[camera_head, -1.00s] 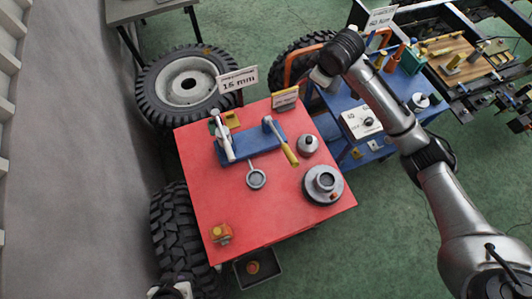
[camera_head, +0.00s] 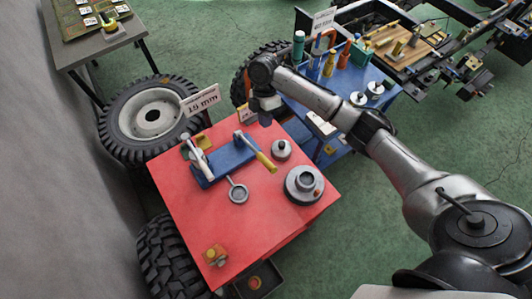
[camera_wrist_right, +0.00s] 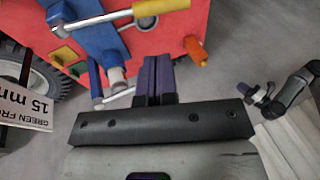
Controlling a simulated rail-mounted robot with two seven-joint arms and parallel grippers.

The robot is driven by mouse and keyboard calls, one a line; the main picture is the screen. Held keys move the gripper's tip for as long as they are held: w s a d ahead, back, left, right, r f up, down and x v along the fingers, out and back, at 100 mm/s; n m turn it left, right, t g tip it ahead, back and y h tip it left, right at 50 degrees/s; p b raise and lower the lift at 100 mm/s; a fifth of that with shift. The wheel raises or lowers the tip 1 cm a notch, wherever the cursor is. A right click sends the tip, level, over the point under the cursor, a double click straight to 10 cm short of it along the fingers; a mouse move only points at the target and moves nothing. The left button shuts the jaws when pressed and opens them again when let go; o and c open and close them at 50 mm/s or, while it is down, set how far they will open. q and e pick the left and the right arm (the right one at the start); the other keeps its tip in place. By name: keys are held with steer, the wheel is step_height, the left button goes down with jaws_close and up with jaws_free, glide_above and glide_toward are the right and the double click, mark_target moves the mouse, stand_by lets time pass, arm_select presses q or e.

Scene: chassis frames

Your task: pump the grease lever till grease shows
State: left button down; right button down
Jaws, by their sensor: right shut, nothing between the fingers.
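The grease pump's blue base (camera_head: 224,164) sits on the red table, also seen in the wrist view (camera_wrist_right: 97,34). Its lever has a silver rod and a yellow handle (camera_head: 266,162), which slants toward the table's near right side; the handle shows at the top of the wrist view (camera_wrist_right: 160,6). A small grey ring with a stem (camera_head: 238,194) lies in front of the base; I cannot make out grease. My right gripper (camera_head: 264,118) is shut and empty beyond the lever, apart from the handle; its dark fingers show in the wrist view (camera_wrist_right: 158,78). What looks like my left gripper (camera_wrist_right: 252,93) is small and unclear.
The red table (camera_head: 200,225) also holds a grey round flanged part (camera_head: 304,184), a small grey knobbed part (camera_head: 281,150) and a yellow button box (camera_head: 215,255). A 15 mm sign (camera_head: 200,100) stands at its far left. A blue cart (camera_head: 325,88) stands behind right.

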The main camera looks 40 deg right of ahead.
mark_target(266, 159)
steer(key=p+x, duration=0.2)
steer(key=x, duration=1)
steer(key=shift+f, duration=0.1)
steer(key=shift+x, duration=0.9)
steer(key=shift+f, duration=0.1)
